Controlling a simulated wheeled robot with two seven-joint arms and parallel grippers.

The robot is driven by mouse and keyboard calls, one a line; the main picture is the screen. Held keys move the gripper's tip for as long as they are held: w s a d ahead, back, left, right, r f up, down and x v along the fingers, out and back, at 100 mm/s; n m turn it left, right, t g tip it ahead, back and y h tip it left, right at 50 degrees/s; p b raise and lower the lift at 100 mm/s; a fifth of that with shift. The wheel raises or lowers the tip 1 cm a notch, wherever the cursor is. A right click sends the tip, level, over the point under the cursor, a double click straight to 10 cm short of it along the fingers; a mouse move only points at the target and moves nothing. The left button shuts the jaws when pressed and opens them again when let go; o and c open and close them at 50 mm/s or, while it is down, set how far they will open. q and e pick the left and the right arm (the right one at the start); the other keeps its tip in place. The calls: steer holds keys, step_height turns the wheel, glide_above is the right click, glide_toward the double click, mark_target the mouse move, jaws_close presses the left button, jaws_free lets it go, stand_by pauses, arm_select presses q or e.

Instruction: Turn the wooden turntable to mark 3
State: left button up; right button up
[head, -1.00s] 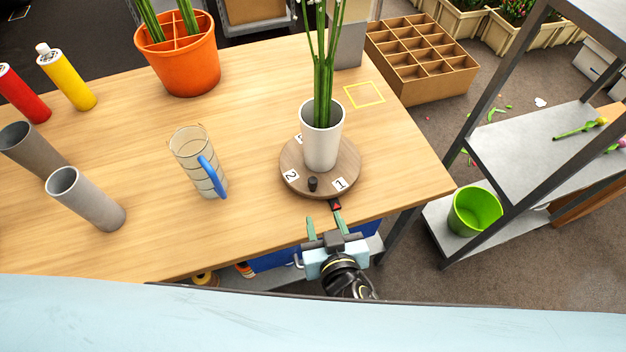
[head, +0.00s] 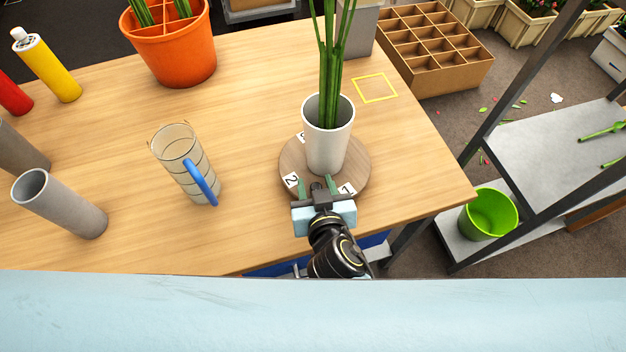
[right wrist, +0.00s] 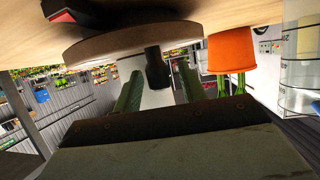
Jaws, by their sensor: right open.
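The round wooden turntable (head: 359,165) sits near the table's front edge with a white pot (head: 327,150) of green stems on it. Label 2 (head: 291,180) is at its front left and label 1 (head: 347,189) at its front right; a third label at the back left is partly hidden by the pot. My right gripper (head: 317,184) is open at the turntable's front rim. In the right wrist view, which is upside down, the dark knob (right wrist: 157,70) stands between its green fingers, with gaps on both sides. The red pointer (right wrist: 62,15) shows there too. My left gripper is out of view.
A measuring jug (head: 178,165) with a blue handle stands left of the turntable. Grey cylinders (head: 62,205), a yellow bottle (head: 48,65) and an orange pot (head: 175,50) are further left. A yellow square outline (head: 375,88) marks bare table at the back right.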

jaws_close()
stand_by(0.3)
steer(key=shift+d, duration=0.1)
